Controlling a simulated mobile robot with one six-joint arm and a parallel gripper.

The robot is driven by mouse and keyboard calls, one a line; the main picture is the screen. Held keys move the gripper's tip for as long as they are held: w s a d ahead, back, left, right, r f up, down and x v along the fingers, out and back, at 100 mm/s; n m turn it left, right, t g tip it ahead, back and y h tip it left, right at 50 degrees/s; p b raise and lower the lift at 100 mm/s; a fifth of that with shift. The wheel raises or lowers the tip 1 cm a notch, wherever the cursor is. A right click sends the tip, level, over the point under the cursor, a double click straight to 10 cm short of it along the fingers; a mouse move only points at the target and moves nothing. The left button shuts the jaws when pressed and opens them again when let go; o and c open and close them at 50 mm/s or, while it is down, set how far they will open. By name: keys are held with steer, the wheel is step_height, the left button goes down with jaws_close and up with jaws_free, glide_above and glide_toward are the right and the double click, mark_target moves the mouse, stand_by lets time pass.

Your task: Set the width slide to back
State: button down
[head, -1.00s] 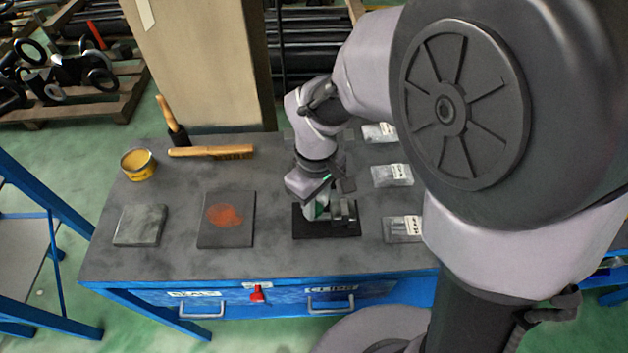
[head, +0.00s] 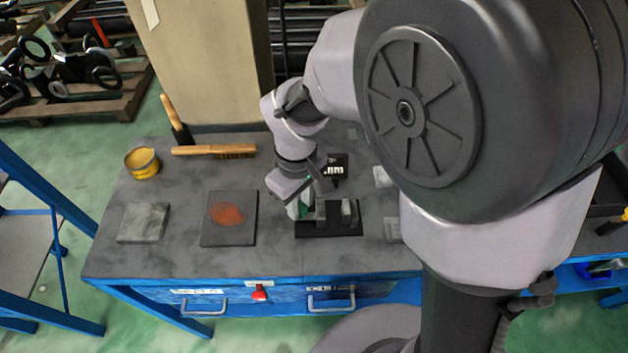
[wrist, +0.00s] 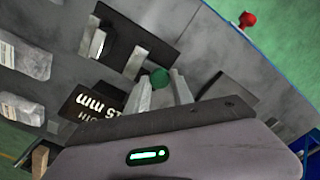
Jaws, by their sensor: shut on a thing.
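The width slide stands on a black base plate (head: 330,231) at the front of the bench, also in the wrist view (wrist: 150,38). One upright metal block (head: 346,210) is at its right in the head view and shows in the wrist view (wrist: 97,44). A second metal block (wrist: 137,62) stands apart from it, beside a round green knob (wrist: 159,77). My gripper (wrist: 161,79) is shut on the green knob at the plate's left end in the head view. The head view partly hides the knob behind my gripper (head: 301,209).
A black card marked 15 mm (wrist: 97,103) lies behind the plate. Clear bags (wrist: 27,53) lie to its right in the head view. A dark plate with an orange patch (head: 229,217), a grey block (head: 143,222), a yellow tin (head: 141,162) and a brush (head: 214,150) are to the left.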

steer(key=shift+a, duration=0.55)
steer(key=shift+w, duration=0.1)
steer(key=c, duration=1.5)
jaws_free()
steer(key=shift+o, duration=0.6)
steer(key=shift+a, duration=0.2)
steer(key=shift+d+r, duration=0.1)
steer(key=shift+d, duration=0.05)
step_height(320, 180, up, 17)
steer(key=p, duration=0.7)
steer(key=shift+p, duration=0.3)
